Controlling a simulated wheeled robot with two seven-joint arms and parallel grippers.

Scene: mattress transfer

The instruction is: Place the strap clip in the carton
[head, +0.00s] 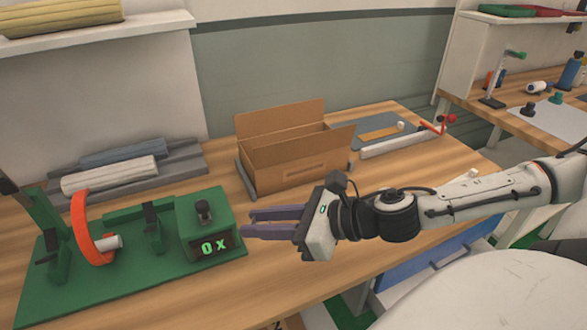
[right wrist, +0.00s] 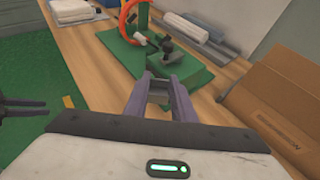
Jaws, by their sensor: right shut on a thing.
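My right gripper (head: 275,222) reaches in from the right, above the table between the green fixture and the carton. Its purple fingers are shut on a small grey piece, seemingly the strap clip (right wrist: 157,86), mostly hidden between them. In the right wrist view the fingertips (right wrist: 163,92) point toward the fixture. The open brown carton (head: 290,165) stands behind and slightly right of the fingers, flaps up. It also shows at the right of the right wrist view (right wrist: 285,110). My left gripper is not in the head view; a dark pronged shape at the wrist view's left edge may be it.
The green fixture (head: 120,275) holds an orange ring (head: 80,225) and a box with a "0 X" display (head: 208,235). Rolled mats (head: 110,175) lie behind it. A grey tray (head: 385,130) and a white bar with a red knob sit right of the carton.

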